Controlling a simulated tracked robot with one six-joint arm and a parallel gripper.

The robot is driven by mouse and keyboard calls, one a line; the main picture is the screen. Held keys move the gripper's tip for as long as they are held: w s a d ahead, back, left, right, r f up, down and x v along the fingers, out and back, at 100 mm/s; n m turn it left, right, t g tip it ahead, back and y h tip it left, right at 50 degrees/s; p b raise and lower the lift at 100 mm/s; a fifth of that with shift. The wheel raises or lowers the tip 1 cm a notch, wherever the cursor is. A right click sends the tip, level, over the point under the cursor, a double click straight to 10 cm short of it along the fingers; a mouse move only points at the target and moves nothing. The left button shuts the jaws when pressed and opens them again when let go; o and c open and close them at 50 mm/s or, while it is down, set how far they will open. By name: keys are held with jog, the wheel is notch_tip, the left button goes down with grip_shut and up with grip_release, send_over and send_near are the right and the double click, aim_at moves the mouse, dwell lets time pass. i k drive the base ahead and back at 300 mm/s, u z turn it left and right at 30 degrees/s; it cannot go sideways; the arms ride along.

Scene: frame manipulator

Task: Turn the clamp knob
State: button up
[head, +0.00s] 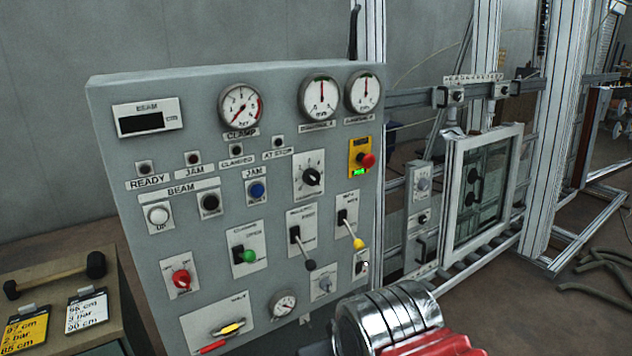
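A grey control panel (140,200) fills the left and middle of the head view. A black rotary knob (311,178) sits on a white scale plate at its right. A green-tipped lever (246,255) sits lower on a white plate, and a red knob (181,278) is at the lower left. The small labels are too blurred to tell which control is the clamp knob. A round gauge (241,107) marked CLAMP is at the top, its needle low on the scale. A silver and red part of my arm shows at the bottom, below the panel; my gripper's fingers do not show.
A yellow-tipped lever, a black-tipped lever and a red emergency button (367,160) stick out near the panel's right. A metal frame with a glazed panel (484,190) stands right. A wooden box with a mallet (95,265) and cards is at left. Hoses lie at far right.

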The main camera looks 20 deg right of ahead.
aim_at(311, 176)
jog(key=u, duration=0.35)
jog(key=i, duration=1)
